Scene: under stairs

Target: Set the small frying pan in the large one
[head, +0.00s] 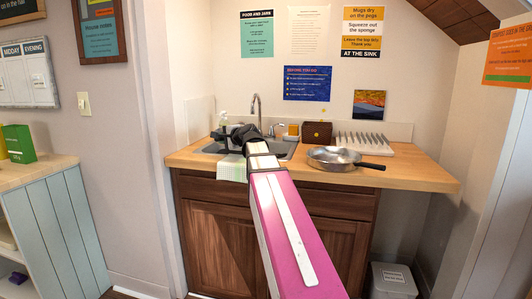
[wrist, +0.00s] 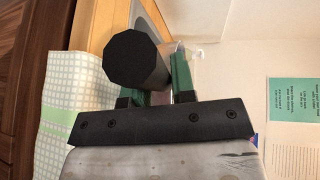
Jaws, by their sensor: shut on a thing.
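The large frying pan (head: 335,154) is silver with a black handle pointing right. It lies on the wooden counter, right of the sink. My gripper (head: 243,134) is over the sink area, left of the large pan and apart from it. In the wrist view, my gripper (wrist: 155,78) has its green fingers on either side of a thick black handle (wrist: 136,58), whose blunt end faces the camera. I take this as the small frying pan's handle. The small pan's body is hidden behind the handle and gripper, so its tilt and support cannot be told.
The sink (head: 285,151) with its tall tap (head: 257,105) is set in the counter (head: 420,172). Behind the large pan stand a white rack (head: 362,142) and a brown box (head: 317,132). A green checked cloth (head: 232,168) hangs over the counter's front edge.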

